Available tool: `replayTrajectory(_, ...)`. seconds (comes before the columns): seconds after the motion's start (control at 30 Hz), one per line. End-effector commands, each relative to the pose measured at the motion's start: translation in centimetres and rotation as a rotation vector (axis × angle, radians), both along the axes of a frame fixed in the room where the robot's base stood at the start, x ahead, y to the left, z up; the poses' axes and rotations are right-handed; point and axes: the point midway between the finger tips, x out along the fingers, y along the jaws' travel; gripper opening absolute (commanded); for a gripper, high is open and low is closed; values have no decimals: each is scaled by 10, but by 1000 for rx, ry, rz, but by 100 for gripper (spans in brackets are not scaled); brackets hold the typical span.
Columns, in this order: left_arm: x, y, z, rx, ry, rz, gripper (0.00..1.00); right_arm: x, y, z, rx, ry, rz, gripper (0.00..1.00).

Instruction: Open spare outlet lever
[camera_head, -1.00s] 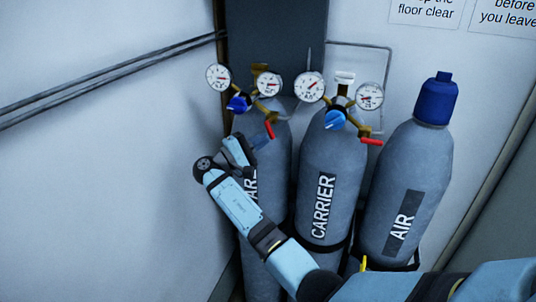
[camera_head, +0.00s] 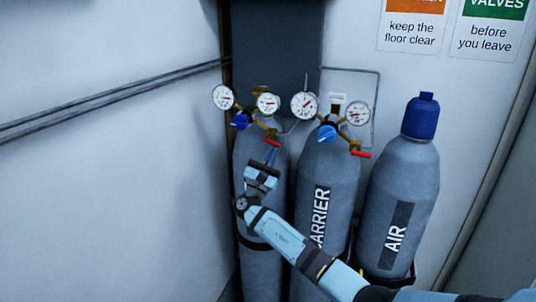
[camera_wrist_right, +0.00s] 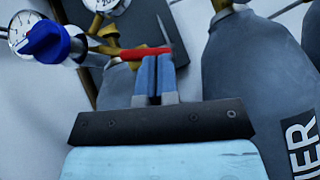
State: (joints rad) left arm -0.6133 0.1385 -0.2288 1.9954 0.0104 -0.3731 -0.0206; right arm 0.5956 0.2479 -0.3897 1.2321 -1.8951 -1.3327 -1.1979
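The spare cylinder (camera_head: 258,271) is the grey one at left in the head view, its label covered by my right gripper. Its red outlet lever (camera_head: 272,142) slants slightly down to the right below the brass regulator. In the right wrist view, the lever (camera_wrist_right: 143,53) lies crosswise just beyond the fingertips. My right gripper (camera_head: 270,155) has its blue fingers together, with only a thin line between them in the wrist view (camera_wrist_right: 153,62). The tips meet the lever's lower edge in that view; I cannot tell whether they touch. My left gripper is not in view.
The carrier cylinder (camera_head: 329,188) stands close on the right, with its own gauges and red lever (camera_head: 361,154). The air cylinder (camera_head: 405,175) with a blue cap is further right. Pipes (camera_head: 110,98) run along the left wall.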

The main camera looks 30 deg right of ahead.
Motion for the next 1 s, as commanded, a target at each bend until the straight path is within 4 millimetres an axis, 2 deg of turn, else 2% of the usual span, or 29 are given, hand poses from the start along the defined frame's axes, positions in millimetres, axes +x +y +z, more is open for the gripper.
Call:
replayTrajectory(0.03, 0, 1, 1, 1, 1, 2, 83, -2, -5, 2, -25, 28, -2, 0)
replayTrajectory(0.27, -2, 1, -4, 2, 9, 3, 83, -1, -4, 2, -39, 50, -3, 0)
replayTrajectory(0.43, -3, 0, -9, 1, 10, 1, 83, -4, 2, -6, -39, 49, -1, 0)
replayTrajectory(0.8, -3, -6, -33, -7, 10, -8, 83, -33, 53, -62, -39, 47, 1, 0)
replayTrajectory(1.0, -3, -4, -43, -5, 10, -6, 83, -46, 75, -84, -41, 48, 0, 0)
